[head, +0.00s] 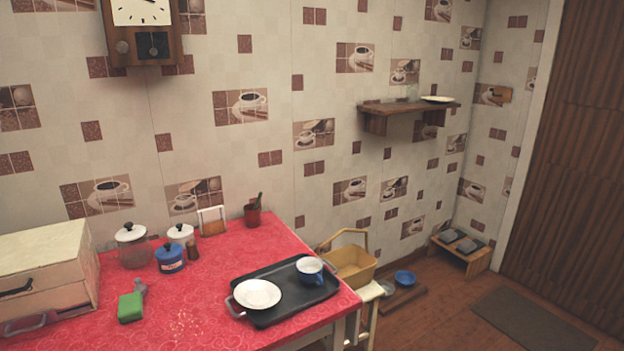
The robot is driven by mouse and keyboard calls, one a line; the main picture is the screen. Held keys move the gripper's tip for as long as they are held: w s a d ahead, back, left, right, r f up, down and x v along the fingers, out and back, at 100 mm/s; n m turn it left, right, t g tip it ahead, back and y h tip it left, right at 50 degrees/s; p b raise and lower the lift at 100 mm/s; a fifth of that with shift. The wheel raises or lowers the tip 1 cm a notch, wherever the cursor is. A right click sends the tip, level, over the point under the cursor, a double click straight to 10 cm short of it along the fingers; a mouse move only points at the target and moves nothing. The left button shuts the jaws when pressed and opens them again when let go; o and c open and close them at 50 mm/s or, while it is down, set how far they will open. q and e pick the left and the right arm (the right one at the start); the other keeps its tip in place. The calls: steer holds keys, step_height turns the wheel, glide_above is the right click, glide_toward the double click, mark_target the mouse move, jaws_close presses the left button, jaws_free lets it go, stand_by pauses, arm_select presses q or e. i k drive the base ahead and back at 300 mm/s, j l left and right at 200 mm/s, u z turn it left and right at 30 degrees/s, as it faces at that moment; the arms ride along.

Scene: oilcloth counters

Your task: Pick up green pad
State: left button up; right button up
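The green pad (130,307) is a small block on the red patterned oilcloth (195,325), at the left front of the table. A small grey object (140,287) is right behind it and seems to touch it; I cannot tell what it is. Neither of my grippers shows in the head view.
A cream box (40,265) stands left of the pad. A glass jar (132,246), a blue lidded pot (169,258) and a small brown shaker (192,249) stand behind. A dark tray (270,316) with a white dish (257,294) and blue mug (309,270) lies right.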

mark_target(130, 306)
steer(key=u, duration=1.25)
steer(key=i+l, duration=0.15)
steer(key=l, duration=0.25)
steer(key=i+l, duration=0.1)
steer(key=l, duration=0.35)
steer(key=i+l, duration=0.15)
steer(key=l, duration=0.25)
